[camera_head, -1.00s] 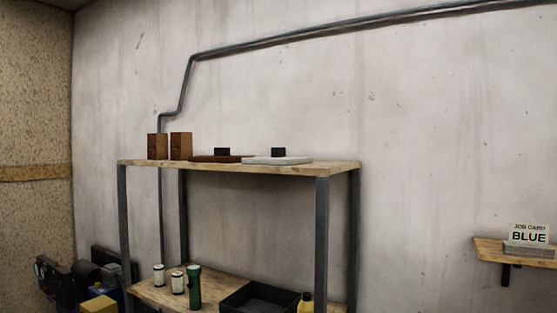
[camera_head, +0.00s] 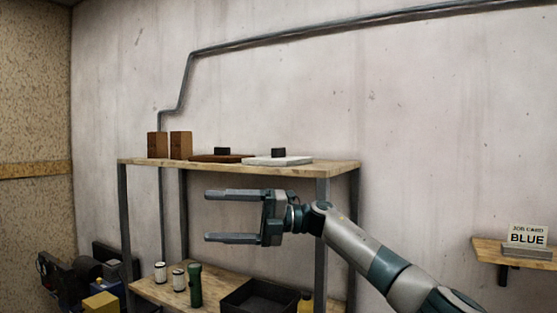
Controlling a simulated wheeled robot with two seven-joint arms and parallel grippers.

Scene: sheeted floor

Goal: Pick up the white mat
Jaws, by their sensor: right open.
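The white mat (camera_head: 292,161) lies flat on the top board of the shelf unit (camera_head: 335,168), towards its right end. A small black block (camera_head: 278,153) shows at the mat's back edge; I cannot tell whether it rests on the mat or behind it. A dark brown mat (camera_head: 215,158) lies just left of the white one. My right gripper (camera_head: 231,216) is open and empty, its two fingers pointing left. In the picture it shows below the top board and in front of the shelf. My left gripper is not in view.
Two brown wooden blocks (camera_head: 169,145) stand at the top board's left end. The lower board holds white cans (camera_head: 178,279), a green flashlight (camera_head: 195,285), a black tray (camera_head: 262,297) and a yellow bottle (camera_head: 305,303). A wall ledge with a "BLUE" job card (camera_head: 527,236) is at right.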

